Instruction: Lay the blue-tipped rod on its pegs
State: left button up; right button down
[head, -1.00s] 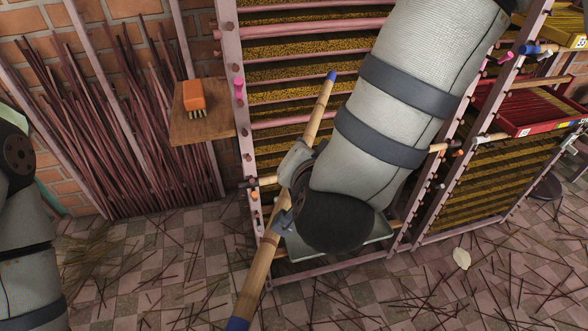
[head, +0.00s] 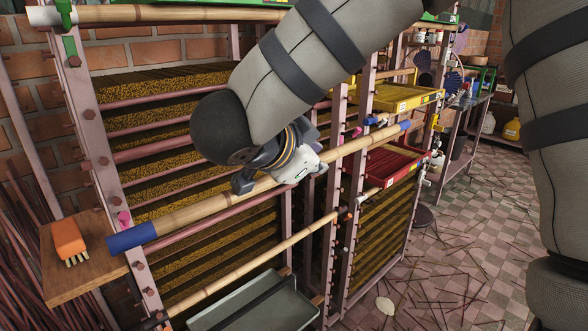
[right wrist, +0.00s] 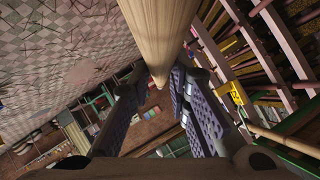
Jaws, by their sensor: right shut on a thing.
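The blue-tipped rod (head: 205,206) is a long bamboo pole with a blue band at each end. It slants across the front of the drying rack (head: 95,150), lower left to upper right. My right gripper (head: 282,172) is shut on it near its middle. In the right wrist view the rod (right wrist: 160,32) runs between the fingers (right wrist: 168,100). Its right tip is near a blue peg (head: 371,121) on the right-hand upright; I cannot tell whether they touch. Its left tip is in front of the left upright, below a pink peg (head: 124,218). No left blue peg is visible. My left gripper is out of view.
An orange brush (head: 68,239) sits on a wooden shelf (head: 85,275) at left. Yellow and red trays (head: 395,165) stick out at right. A grey tray (head: 262,305) is below.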

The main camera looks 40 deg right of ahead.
jog(key=w+a+f, duration=0.1)
jog(key=w+f, duration=0.3)
jog(key=w, duration=1)
jog(key=shift+w+a, duration=0.1)
jog(key=c, duration=1.1)
grip_release()
jog(key=s, duration=1)
jog(key=shift+d, duration=0.4)
